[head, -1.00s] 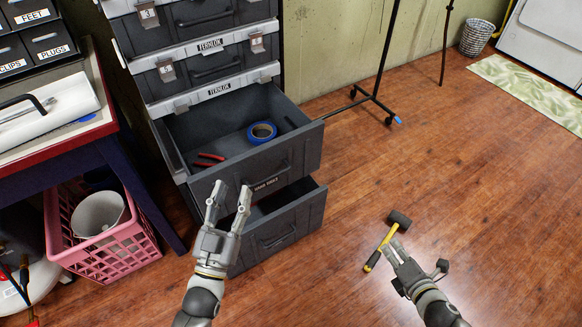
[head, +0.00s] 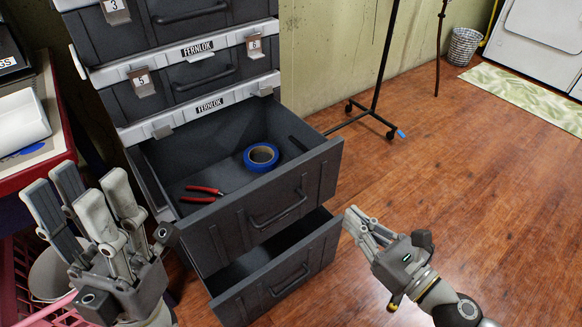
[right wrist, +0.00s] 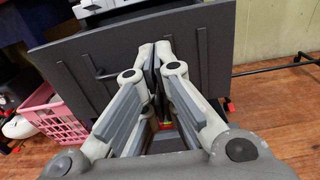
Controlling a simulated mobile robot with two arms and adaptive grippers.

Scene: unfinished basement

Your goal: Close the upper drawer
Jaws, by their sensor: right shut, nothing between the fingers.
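A grey drawer cabinet has two drawers pulled out. The upper open drawer (head: 262,212) holds a roll of blue tape (head: 261,157) and red-handled pliers (head: 203,193). The lower drawer (head: 283,277) is also open beneath it. My right gripper (head: 356,219) is shut and empty, just right of the drawers' front corners; I cannot tell whether it touches them. In the right wrist view its fingertips (right wrist: 156,55) meet before a grey drawer front with a handle. My left gripper (head: 80,185) is open and empty, left of the upper drawer.
Closed drawers (head: 205,72) sit above the open ones. A red-edged table (head: 55,158) and a pink basket (head: 12,285) stand at the left. A wheeled black stand (head: 375,107) is behind at right.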

